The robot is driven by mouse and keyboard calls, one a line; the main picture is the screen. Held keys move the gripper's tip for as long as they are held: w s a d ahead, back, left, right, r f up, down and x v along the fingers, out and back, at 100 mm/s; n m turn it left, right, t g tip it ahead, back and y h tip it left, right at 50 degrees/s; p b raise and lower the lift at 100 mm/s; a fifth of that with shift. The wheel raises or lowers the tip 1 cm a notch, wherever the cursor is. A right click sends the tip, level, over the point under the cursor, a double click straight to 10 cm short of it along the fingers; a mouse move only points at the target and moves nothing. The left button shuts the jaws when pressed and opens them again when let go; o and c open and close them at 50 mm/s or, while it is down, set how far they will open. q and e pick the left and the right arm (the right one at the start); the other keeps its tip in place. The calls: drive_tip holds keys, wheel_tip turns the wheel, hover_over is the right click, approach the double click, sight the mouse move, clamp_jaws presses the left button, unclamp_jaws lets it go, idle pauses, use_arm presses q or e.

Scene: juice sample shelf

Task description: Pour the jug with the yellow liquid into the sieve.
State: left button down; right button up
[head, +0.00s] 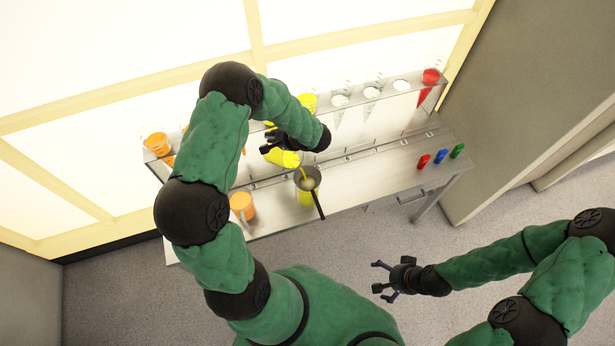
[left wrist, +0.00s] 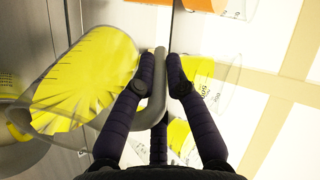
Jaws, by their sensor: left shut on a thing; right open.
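My left gripper (head: 272,142) is shut on the grey handle of a clear jug with yellow liquid (head: 284,158). The jug is tilted, with its mouth by the dark-handled sieve (head: 308,178). Yellow shows inside the sieve, and a yellow vessel (head: 305,198) is partly visible below it. In the left wrist view, the two fingers close around the jug's handle (left wrist: 157,90), and the tilted yellow jug (left wrist: 85,80) lies at the left. My right gripper (head: 384,278) is open and empty, out over the floor in front of the table.
An orange jug (head: 242,206) stands on the metal table (head: 385,172), left of the sieve. The rack behind holds clear, yellow, orange and red (head: 430,77) cone-shaped vessels. Small red, blue and green (head: 457,151) objects stand at the right end, with bare table left of them.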

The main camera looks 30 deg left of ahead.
use_arm(q)
drive_tip(key=shift+d+r+b, duration=0.1)
drive_tip(key=shift+b, duration=0.25)
idle(0.4)
drive_tip(key=shift+a+r+p, duration=0.2)
drive_tip(key=shift+r+p, duration=0.1)
drive_tip(key=shift+p, duration=0.7)
drive_tip(key=shift+w+a+h, duration=0.1)
drive_tip(key=shift+a+h, duration=0.25)
drive_tip(key=shift+h, duration=0.15)
drive_tip(key=shift+a+f+h, duration=0.15)
drive_tip(key=shift+a+h, duration=0.2)
drive_tip(key=shift+h, duration=0.25)
drive_tip(key=shift+w+a+f+h+p, duration=0.15)
drive_tip(key=shift+a+f+h+p, duration=0.2)
drive_tip(key=shift+a+h+p, duration=0.5)
drive_tip(key=shift+w+f+h, duration=0.1)
drive_tip(key=shift+f+h, duration=0.1)
drive_tip(key=shift+h, duration=0.05)
drive_tip(key=a+r+g+h+p, duration=0.1)
drive_tip(key=a+r+h+p, duration=0.4)
drive_tip(key=p, duration=1.4)
drive_tip(key=shift+w+a+r+h, duration=0.25)
drive_tip(key=shift+a+r+h, duration=0.1)
drive_tip(key=shift+r+h, duration=0.3)
